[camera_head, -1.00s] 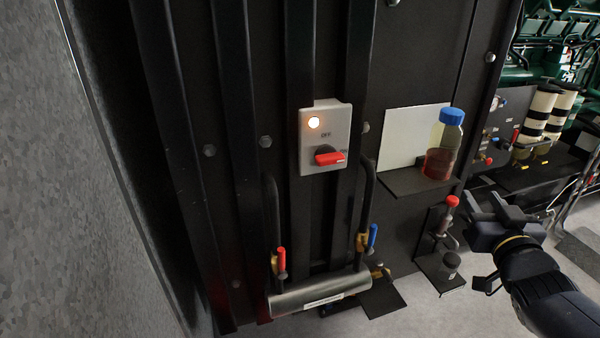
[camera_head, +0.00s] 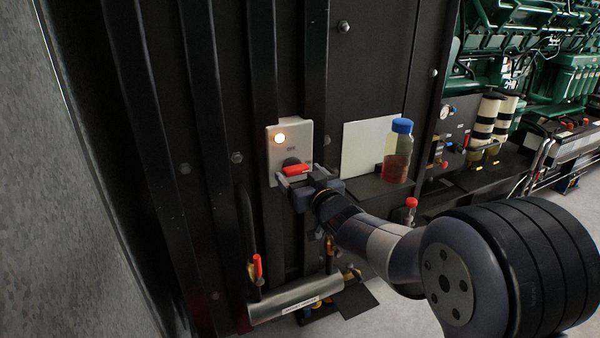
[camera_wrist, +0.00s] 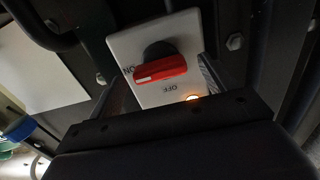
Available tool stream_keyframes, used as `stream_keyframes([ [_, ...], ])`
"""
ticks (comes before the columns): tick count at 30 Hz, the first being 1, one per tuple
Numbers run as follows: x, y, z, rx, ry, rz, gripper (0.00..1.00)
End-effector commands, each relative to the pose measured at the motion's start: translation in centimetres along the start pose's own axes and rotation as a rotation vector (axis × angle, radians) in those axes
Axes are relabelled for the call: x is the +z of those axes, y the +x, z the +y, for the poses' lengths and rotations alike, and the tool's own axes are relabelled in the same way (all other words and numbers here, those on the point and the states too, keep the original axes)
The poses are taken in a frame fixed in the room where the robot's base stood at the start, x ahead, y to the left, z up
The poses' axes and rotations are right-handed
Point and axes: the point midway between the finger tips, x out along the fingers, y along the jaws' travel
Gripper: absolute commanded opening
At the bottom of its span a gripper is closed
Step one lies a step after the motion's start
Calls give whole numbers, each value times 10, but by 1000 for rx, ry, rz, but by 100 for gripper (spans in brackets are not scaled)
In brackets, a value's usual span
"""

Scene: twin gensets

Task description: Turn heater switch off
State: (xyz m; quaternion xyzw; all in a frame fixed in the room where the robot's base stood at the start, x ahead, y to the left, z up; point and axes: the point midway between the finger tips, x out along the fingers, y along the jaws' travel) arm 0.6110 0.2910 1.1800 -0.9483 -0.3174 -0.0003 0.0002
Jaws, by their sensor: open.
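The heater switch is a grey box (camera_head: 288,143) on the black panel, with a lit orange lamp (camera_head: 279,139) above and a red handle (camera_head: 296,170) on a black knob below. The handle lies roughly sideways in the head view. In the wrist view the red handle (camera_wrist: 160,69) points toward the ON label, and the OFF label (camera_wrist: 168,88) is beside the glowing lamp (camera_wrist: 193,98). My gripper (camera_head: 294,181) is open, at the lower part of the box by the red handle. Whether its fingers touch the handle cannot be told.
A blue-capped bottle (camera_head: 398,152) of red liquid stands on a shelf right of the box, before a white plate (camera_head: 366,148). A heater cylinder (camera_head: 295,300) with a red-handled valve (camera_head: 257,267) sits below. Black vertical ribs flank the box.

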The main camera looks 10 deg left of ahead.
Motion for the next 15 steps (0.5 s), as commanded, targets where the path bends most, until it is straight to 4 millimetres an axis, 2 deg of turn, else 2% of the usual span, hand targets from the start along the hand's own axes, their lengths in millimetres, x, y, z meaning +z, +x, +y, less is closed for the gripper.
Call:
stream_keyframes([
  [11,1,5,0,0,0,-1,80],
  [15,1,5,0,0,0,-1,69],
])
